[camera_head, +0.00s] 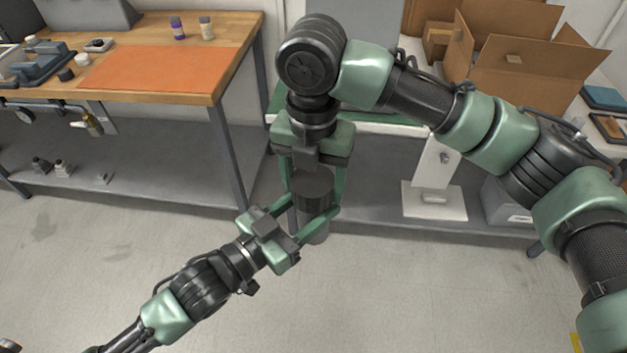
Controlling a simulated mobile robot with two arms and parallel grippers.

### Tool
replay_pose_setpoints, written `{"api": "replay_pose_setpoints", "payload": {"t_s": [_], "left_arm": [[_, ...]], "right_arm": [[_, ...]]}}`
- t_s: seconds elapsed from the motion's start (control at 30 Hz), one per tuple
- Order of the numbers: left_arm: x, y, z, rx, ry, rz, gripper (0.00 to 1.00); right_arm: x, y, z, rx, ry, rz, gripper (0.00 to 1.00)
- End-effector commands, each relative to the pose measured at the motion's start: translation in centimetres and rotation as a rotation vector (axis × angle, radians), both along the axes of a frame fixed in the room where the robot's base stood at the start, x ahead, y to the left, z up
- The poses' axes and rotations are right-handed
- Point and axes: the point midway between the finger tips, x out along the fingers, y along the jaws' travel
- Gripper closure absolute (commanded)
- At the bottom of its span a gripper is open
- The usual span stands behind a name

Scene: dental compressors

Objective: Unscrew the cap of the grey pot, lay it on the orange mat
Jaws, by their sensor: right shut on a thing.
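The grey pot (316,236) is held in the air over the floor, in the middle of the view. Its dark cap (314,186) is at the top, and I cannot tell whether it is still threaded on. My right gripper (314,190) points down from above and is shut on the cap. The fingers hide part of the pot. The orange mat (165,70) lies flat and empty on the wooden bench at the upper left.
The wooden bench (150,98) carries two small bottles (178,28) behind the mat and several small parts at its left. Open cardboard boxes (510,55) stand at the upper right. A grey lower shelf (150,160) and bench legs lie beyond my grippers. The floor in front is clear.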

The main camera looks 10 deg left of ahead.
Motion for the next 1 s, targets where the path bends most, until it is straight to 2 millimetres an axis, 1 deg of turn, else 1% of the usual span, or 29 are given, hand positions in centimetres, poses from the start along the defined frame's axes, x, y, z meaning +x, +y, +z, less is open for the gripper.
{"api": "replay_pose_setpoints", "payload": {"t_s": [0.27, 0.8, 1.0], "left_arm": [[-0.1, -0.1, 0.1, -0.003, -0.001, -0.003, 1.0], [0.0, 0.0, 0.1, -0.002, -0.002, 0.0, 1.0], [0.0, 0.0, 0.1, -0.002, -0.002, 0.0, 1.0]], "right_arm": [[0.1, 0.1, 0.2, 0.003, -0.005, -0.003, 0.83], [0.0, 0.0, 2.0, 0.001, 0.0, -0.001, 0.83], [0.0, 0.0, 2.2, -0.001, 0.0, -0.001, 0.83]]}}
